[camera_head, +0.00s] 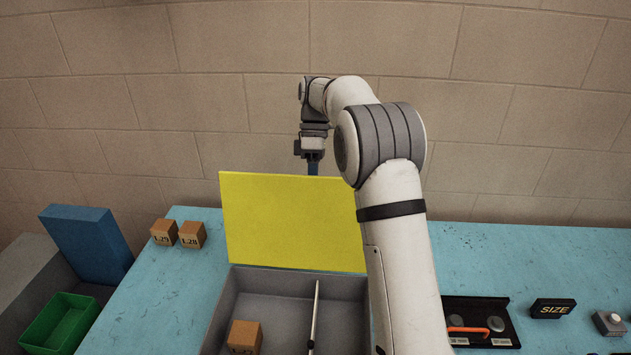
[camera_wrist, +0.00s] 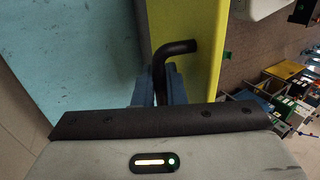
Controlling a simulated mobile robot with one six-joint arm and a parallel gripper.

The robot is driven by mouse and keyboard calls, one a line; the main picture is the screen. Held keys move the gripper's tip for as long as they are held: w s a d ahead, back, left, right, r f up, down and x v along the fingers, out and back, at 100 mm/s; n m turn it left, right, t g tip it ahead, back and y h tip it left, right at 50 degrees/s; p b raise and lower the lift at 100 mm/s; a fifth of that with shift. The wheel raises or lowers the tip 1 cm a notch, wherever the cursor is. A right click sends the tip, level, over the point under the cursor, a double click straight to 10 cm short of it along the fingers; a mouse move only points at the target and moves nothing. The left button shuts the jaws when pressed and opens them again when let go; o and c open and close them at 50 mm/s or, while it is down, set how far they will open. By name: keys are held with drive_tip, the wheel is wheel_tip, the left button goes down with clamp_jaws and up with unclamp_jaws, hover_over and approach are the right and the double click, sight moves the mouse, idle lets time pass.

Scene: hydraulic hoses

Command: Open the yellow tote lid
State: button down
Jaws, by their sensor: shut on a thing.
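The yellow lid (camera_head: 285,220) stands raised and close to upright at the back of the open grey tote (camera_head: 225,312). It also shows in the wrist view (camera_wrist: 207,65). A black bent handle (camera_wrist: 176,47) is on the lid's face in the wrist view. My gripper (camera_wrist: 158,88) is shut on this handle, with its blue fingers on either side of it. In the head view my gripper (camera_head: 313,168) is at the lid's top edge, and its fingertips and the handle are hidden behind the lid. My arm covers the lid's right side.
Two small boxes (camera_head: 178,234) stand left on the blue table (camera_head: 160,285). A black tray (camera_head: 480,322) and a SIZE sign (camera_head: 553,308) are at right. A wall is behind.

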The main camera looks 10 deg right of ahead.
drive_tip(key=shift+s+a+f, duration=0.1)
drive_tip(key=shift+f, duration=0.15)
drive_tip(key=c, duration=1.9)
unclamp_jaws()
drive_tip(key=o, duration=0.3)
drive_tip(key=shift+a+r, duration=0.1)
drive_tip(key=shift+a, duration=0.1)
drive_tip(key=shift+o, duration=0.6)
drive_tip(key=shift+d+r, duration=0.1)
drive_tip(key=shift+d, duration=0.05)
drive_tip(key=shift+w+r, duration=0.4)
drive_tip(key=shift+r, duration=0.2)
drive_tip(key=v, duration=0.6)
drive_tip(key=shift+d, duration=0.1)
drive_tip(key=shift+c, duration=0.5)
